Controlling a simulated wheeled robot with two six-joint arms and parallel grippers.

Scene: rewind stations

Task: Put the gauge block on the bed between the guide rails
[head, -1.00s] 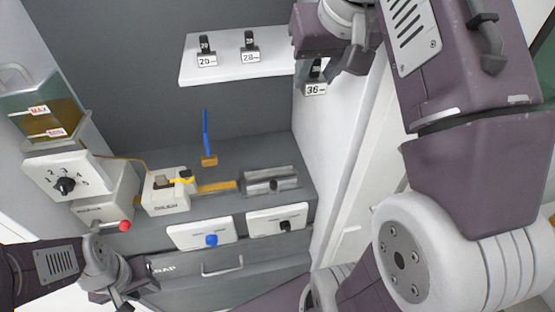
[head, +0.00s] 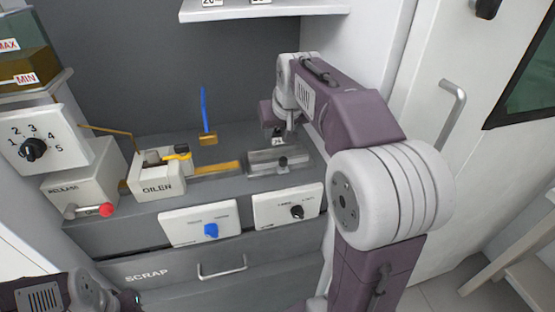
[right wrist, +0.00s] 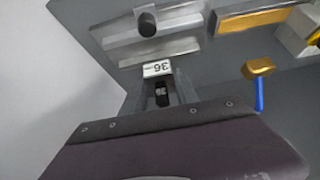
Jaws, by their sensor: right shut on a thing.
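In the right wrist view the label on the block (right wrist: 157,69) reads 36, upside down. My right gripper (head: 280,128) is shut on it, just behind the grey metal bed with its guide rails (head: 262,165). In the right wrist view the rails (right wrist: 185,46) lie just beyond the block. I cannot tell whether the block touches the bed. My left gripper (head: 128,300) is at the bottom left edge, partly cut off, and its jaws are unclear.
A blue-handled tool (head: 205,120) stands behind. Two knob panels (head: 200,226) are in front. A shelf (head: 265,10) hangs above, and a wall closes the right side.

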